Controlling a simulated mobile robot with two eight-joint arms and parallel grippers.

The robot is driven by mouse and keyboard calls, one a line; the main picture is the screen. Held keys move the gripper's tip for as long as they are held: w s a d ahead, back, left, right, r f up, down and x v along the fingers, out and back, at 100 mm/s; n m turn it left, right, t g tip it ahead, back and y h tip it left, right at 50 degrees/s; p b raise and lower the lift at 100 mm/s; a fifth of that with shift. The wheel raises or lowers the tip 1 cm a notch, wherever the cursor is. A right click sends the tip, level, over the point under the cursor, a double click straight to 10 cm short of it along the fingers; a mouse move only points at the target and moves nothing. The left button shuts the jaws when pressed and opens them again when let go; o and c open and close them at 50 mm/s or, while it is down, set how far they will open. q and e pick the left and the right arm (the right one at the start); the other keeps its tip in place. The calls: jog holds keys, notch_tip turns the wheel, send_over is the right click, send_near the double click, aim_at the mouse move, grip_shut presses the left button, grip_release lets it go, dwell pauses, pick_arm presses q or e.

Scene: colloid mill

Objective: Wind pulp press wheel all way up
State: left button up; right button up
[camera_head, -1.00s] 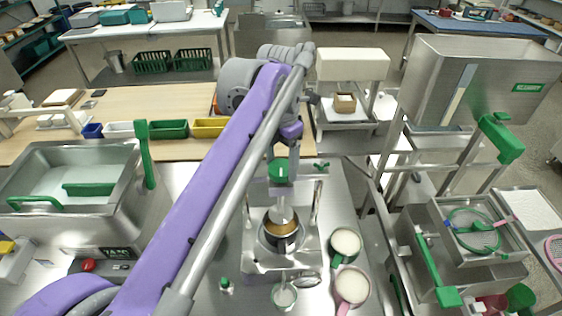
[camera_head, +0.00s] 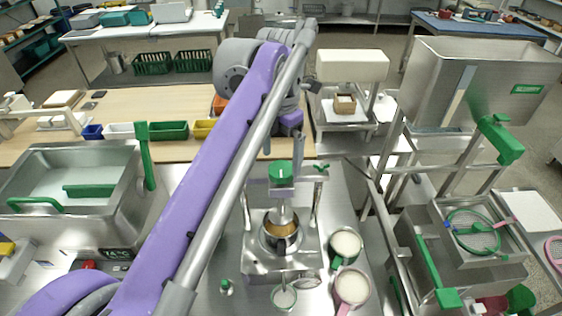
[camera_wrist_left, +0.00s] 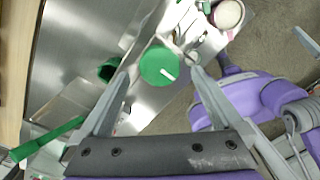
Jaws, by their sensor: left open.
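The pulp press (camera_head: 283,262) stands on the steel bench. Its green round wheel (camera_head: 281,172) sits at the top of the screw, above a pot (camera_head: 281,236) of brown pulp. My left gripper (camera_head: 282,148) reaches down from above with its fingers at the wheel. In the left wrist view the wheel (camera_wrist_left: 157,66) is a green disc with a white mark. It lies between the tips of the open left gripper (camera_wrist_left: 159,68). A gap shows between fingers and wheel in that picture; contact is not clear. My right gripper is not in view.
Two cups of white material, a green-handled one (camera_head: 346,244) and a pink-handled one (camera_head: 352,287), stand right of the press. A steel basin (camera_head: 122,203) is at left. The steel mill hopper (camera_head: 435,85) rises at right. A small green knob (camera_head: 321,167) is beside the wheel.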

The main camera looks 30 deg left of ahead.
aim_at(281, 169)
pick_arm(q)
notch_tip(281, 169, up, 8)
jog(key=shift+p, duration=0.3)
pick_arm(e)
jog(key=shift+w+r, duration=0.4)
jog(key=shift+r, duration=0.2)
pick_arm(q)
jog(key=shift+f, duration=0.15)
